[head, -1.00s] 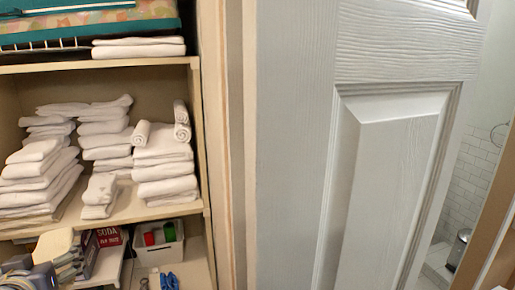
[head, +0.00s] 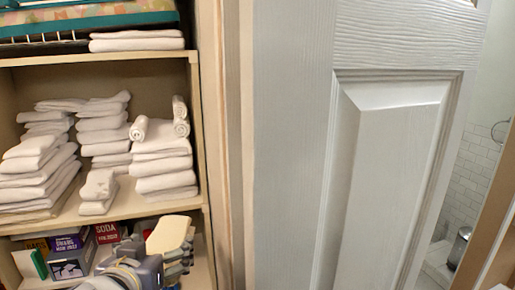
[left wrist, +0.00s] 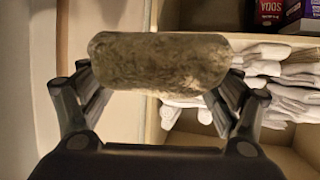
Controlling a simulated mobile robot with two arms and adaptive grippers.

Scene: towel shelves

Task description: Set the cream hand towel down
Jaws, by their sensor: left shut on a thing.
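The cream hand towel (head: 170,233) is a small folded bundle in the head view, low in front of the lower shelf. My left gripper (head: 180,256) is shut on it and holds it tilted. In the left wrist view the towel (left wrist: 158,62) looks dark and mottled, and spans the space between the fingers of my left gripper (left wrist: 158,82). Stacks of folded white towels (head: 40,172) lie on the middle shelf. A small white stack (head: 98,190) lies near that shelf's front edge. My right gripper is out of view.
The lower shelf holds a red soda box (head: 107,233) and a purple swabs box (head: 68,243). My gripper partly hides the contents to the right. The middle shelf's front edge (head: 120,215) runs just above the towel. A white door (head: 390,170) stands to the right.

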